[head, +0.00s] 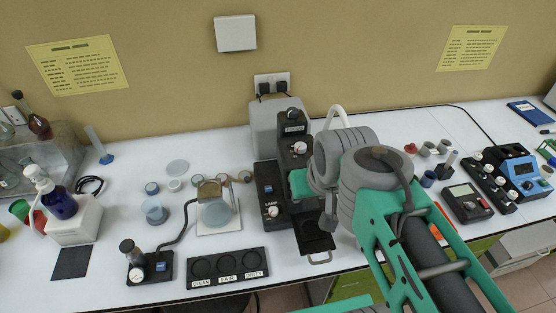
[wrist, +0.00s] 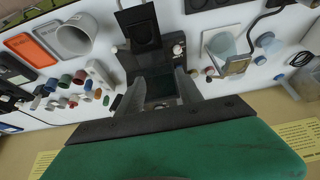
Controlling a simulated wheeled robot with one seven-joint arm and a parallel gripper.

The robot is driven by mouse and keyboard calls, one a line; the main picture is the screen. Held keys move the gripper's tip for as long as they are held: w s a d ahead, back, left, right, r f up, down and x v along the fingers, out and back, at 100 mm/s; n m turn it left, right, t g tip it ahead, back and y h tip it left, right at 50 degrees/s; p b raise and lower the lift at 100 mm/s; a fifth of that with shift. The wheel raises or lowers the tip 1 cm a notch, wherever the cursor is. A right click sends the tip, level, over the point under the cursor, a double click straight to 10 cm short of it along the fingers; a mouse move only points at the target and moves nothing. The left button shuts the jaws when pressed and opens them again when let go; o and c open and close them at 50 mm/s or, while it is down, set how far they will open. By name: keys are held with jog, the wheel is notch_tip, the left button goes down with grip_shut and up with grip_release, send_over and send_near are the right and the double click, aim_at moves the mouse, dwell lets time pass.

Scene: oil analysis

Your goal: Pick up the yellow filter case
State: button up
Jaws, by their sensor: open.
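Several small round cases stand behind the filter holder in the head view. One with a yellowish-tan rim (head: 245,176) is the likeliest yellow filter case; its colour is hard to make out at this size. My gripper (wrist: 160,80) shows in the wrist view with its two fingers apart and nothing between them. It hangs over the dark lamp instrument (head: 265,190), to the right of the cases and apart from them. In the head view my own arm hides most of the fingers.
The filter holder with a glass cup (head: 216,213) and brown clamp stands left of the instrument. A pump (head: 150,263) with a hose stands left. Bench right of my arm holds cups and a blue meter (head: 522,170).

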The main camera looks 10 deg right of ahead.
jog(key=shift+o, duration=0.4)
jog(key=w+m+b, duration=0.1)
jog(key=w, duration=0.3)
jog(key=w+a+m+g+b, duration=0.1)
jog(key=w, duration=0.4)
jog(key=w+m+b, duration=0.1)
jog(key=w+b, duration=0.1)
jog(key=w, duration=0.2)
jog(key=shift+w+a+h, duration=0.15)
jog(key=shift+w+h, duration=0.15)
jog(key=shift+w, duration=0.1)
jog(key=w+a+f+m+g+b, duration=0.2)
jog(key=w+a+f+m, duration=0.15)
jog(key=w, duration=0.55)
jog(key=m+g+b, duration=0.1)
jog(key=m+b, duration=0.2)
jog(key=b, duration=0.1)
send_near(244, 175)
jog(key=shift+a+h, duration=0.1)
jog(key=shift+h, duration=0.3)
jog(key=shift+m, duration=0.25)
jog(key=f, duration=0.3)
jog(key=f+p, duration=0.1)
jog(key=f, duration=0.1)
jog(key=w+f, duration=0.1)
jog(key=f, duration=0.2)
jog(key=shift+d+f, duration=0.3)
jog(key=shift+f, duration=0.05)
jog(key=c, duration=1)
jog(key=shift+r, duration=0.1)
